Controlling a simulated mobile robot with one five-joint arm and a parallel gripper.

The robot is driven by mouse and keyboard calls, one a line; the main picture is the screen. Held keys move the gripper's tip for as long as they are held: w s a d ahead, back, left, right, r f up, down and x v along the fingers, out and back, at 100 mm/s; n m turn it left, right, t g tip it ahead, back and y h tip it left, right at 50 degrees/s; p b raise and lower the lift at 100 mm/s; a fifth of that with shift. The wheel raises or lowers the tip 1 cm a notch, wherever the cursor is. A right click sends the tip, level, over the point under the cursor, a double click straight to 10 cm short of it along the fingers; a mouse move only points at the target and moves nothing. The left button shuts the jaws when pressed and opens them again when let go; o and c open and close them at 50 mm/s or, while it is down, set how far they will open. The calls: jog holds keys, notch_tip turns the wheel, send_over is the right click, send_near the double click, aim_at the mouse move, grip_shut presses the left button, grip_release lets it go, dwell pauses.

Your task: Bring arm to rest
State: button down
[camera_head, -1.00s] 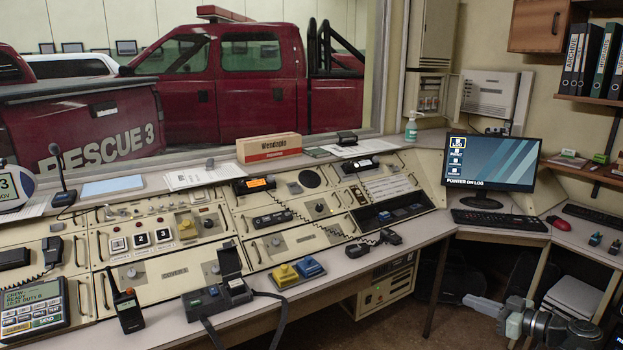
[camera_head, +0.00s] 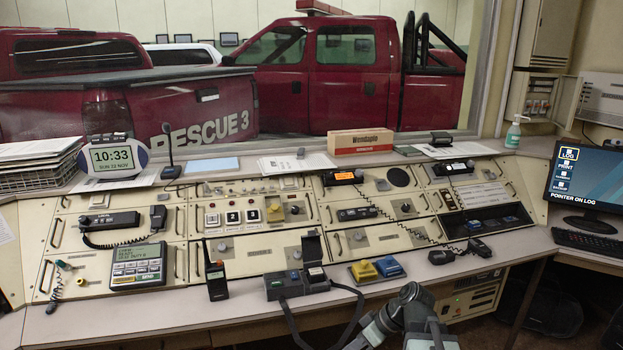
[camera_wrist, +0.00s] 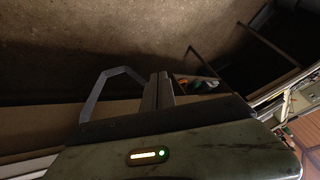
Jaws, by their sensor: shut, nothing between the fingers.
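My arm (camera_head: 408,318) shows at the bottom of the head view, right of the middle, bent in front of the console's front edge. Its far end runs down and left to the bottom edge of the picture, and I cannot make out the fingertips there. In the wrist view my gripper (camera_wrist: 163,90) is shut, its two fingers side by side with nothing between them. The wrist view looks onto a brown floor (camera_wrist: 110,40), with a pale strip and dark shapes around it.
The console desk (camera_head: 462,271) spans the view close behind my arm. A black handheld radio (camera_head: 216,280), a grey device with a cable (camera_head: 290,288) and a yellow and blue button box (camera_head: 375,270) stand near its front edge. A monitor (camera_head: 587,178) stands at right.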

notch_tip(320, 180, down, 3)
jog(key=s+a+m+g+h, duration=0.1)
jog(key=s+a+m+h, duration=0.1)
jog(key=s+h, duration=0.1)
jog(key=d+f+m+h, duration=0.2)
jog(key=d+m+h, duration=0.2)
jog(key=d+m, duration=0.4)
notch_tip(320, 180, up, 19)
jog(key=p, duration=1.8)
jog(key=shift+s+p, duration=0.2)
jog(key=shift+p, duration=0.1)
